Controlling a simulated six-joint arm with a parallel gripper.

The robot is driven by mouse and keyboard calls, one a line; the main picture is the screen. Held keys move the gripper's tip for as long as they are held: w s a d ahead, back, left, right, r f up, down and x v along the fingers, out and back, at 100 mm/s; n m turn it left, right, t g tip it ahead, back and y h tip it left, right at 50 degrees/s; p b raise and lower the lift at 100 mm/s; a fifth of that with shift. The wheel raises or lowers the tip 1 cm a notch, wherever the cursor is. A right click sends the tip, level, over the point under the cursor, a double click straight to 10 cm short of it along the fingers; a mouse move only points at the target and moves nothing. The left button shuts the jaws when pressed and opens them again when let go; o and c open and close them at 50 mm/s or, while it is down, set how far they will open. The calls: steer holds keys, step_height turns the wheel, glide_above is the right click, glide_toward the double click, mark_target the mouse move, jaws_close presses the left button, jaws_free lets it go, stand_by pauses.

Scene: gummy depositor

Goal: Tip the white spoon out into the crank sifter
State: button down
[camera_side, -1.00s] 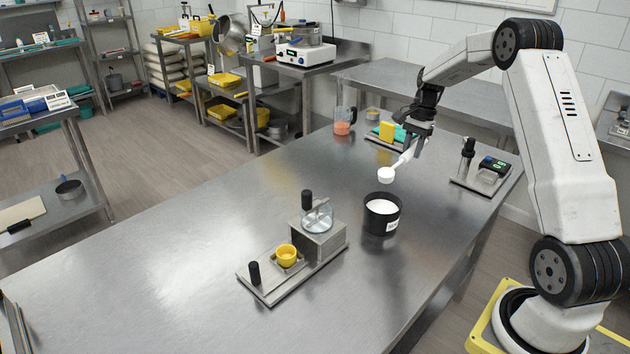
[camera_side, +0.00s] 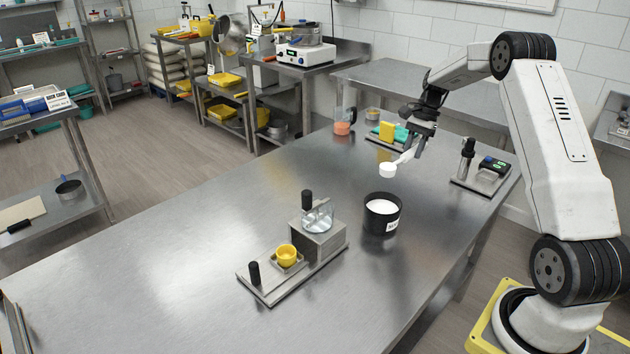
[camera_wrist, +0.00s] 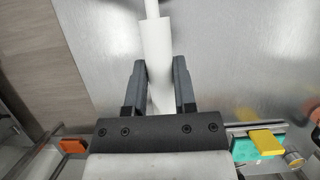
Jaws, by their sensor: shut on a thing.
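My gripper (camera_side: 415,147) is shut on the handle of the white spoon (camera_side: 388,171). In the wrist view the white handle (camera_wrist: 156,45) runs between both dark fingers, and the spoon's bowl is out of view. In the side view the bowl hangs above the table, just behind and above a black tub of white powder (camera_side: 380,224). I cannot tell what the bowl holds. The crank sifter (camera_side: 317,215) has a clear round bowl on a grey block with a black knob. It stands to the left and front of the spoon, well apart from my gripper.
A yellow cup (camera_side: 286,254) sits on the sifter's base plate, near another black knob (camera_side: 254,272). Behind are a beaker with orange contents (camera_side: 343,122) and a yellow block (camera_side: 386,131). A small black device (camera_side: 493,165) stands at right. The table's left part is clear.

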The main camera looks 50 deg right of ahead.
steer(key=w+a+f, duration=0.3)
steer(key=w+a, duration=0.4)
steer(key=shift+a+r, duration=0.2)
steer(key=shift+r, duration=0.1)
steer(key=a+r+h, duration=0.2)
steer(key=r, duration=0.1)
steer(key=shift+a+h, duration=0.15)
steer(key=shift+h, duration=0.25)
stand_by(0.8)
steer(key=shift+a+r+h, duration=0.9)
steer(key=shift+a+r, duration=0.05)
steer(key=shift+a, duration=0.15)
